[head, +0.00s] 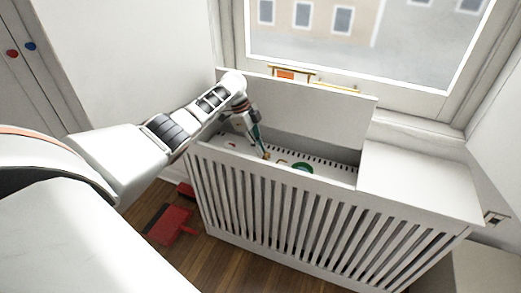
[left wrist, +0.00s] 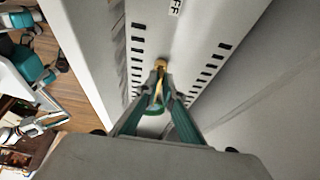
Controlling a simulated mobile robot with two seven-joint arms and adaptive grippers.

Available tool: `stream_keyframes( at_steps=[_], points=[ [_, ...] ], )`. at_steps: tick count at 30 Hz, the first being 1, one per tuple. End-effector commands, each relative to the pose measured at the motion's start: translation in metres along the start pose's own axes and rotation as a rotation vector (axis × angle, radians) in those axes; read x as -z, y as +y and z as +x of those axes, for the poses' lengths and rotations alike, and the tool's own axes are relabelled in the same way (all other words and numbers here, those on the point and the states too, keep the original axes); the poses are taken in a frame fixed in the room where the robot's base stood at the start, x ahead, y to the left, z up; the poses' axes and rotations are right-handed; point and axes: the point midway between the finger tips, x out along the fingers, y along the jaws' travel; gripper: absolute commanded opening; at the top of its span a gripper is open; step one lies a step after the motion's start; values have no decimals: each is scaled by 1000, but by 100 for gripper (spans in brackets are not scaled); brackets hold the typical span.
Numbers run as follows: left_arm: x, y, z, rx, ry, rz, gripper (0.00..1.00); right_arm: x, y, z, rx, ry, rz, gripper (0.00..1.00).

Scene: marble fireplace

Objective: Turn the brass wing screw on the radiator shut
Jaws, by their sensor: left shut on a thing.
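The radiator (head: 320,161), a white panel with rows of black slots, lies inside a white slatted cover. In the left wrist view, the brass wing screw (left wrist: 161,64) stands out from the slotted surface between two slot rows. My left gripper (head: 264,152) reaches down into the open part of the cover. Its teal fingers (left wrist: 158,103) are shut on the brass wing screw, which is partly hidden between them. The screw's exact angle is hard to tell. My right gripper cannot be made out in either view.
The slatted front (head: 290,215) of the cover stands close beside my left arm, and a raised white panel (head: 310,105) stands behind. A green ring (head: 302,168) lies on the radiator. A red dustpan (head: 168,225) lies on the wooden floor. A window is behind.

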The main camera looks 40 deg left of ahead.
Motion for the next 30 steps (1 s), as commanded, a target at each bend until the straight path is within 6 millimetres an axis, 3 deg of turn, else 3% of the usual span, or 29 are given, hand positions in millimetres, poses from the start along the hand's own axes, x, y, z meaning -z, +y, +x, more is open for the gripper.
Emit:
stream_keyframes(
  at_steps=[11, 14, 25, 30],
  points=[
    [-1, 1, 2, -7, -2, 7, 0, 2, 0, -1, 0, 6, 1, 40],
    [-1, 1, 2, -6, -2, 7, 24, 2, 0, -1, 0, 6, 2, 40],
    [0, 0, -1, -2, -1, 5, 24, -3, -2, -1, 6, -3, -1, 40],
    [0, -1, -20, 0, 1, 6, 24, -2, -2, -1, 4, -1, 0, 40]
  ],
)
